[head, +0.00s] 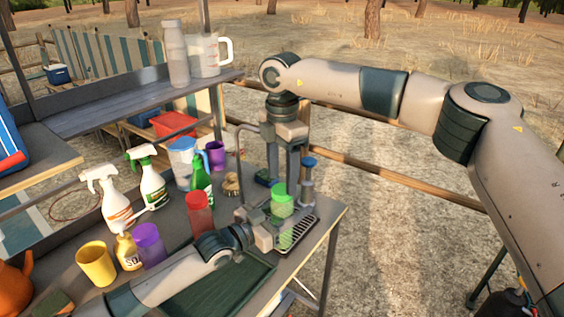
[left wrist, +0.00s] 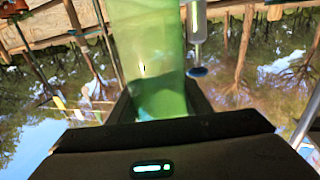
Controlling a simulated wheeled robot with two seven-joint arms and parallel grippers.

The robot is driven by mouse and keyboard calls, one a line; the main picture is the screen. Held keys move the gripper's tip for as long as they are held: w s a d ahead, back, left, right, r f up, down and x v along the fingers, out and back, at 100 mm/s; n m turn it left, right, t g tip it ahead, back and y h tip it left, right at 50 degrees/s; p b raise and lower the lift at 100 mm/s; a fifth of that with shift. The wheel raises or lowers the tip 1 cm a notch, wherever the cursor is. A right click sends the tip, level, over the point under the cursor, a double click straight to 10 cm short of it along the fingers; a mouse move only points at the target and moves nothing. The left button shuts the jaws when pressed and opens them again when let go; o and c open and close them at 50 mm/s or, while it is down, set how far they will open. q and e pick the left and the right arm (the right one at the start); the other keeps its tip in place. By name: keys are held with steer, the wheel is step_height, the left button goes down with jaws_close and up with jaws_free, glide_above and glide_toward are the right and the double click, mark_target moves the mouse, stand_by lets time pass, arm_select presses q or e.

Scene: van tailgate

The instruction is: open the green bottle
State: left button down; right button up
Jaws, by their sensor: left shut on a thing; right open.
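The green bottle (head: 282,203) is translucent and looks upright at the right end of the counter, by the sink drainer. My left gripper (head: 268,232) is shut on its lower part. In the left wrist view the green bottle (left wrist: 148,55) fills the space between the fingers. My right gripper (head: 283,178) points straight down, open, with its two fingers apart just above or around the bottle's top. I cannot tell whether they touch it.
A tap (head: 243,150) and a blue-topped pump (head: 308,185) stand close to the grippers. A dark green mat (head: 235,285) lies in front.

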mark_target(279, 210)
steer(key=shift+f, duration=1.4)
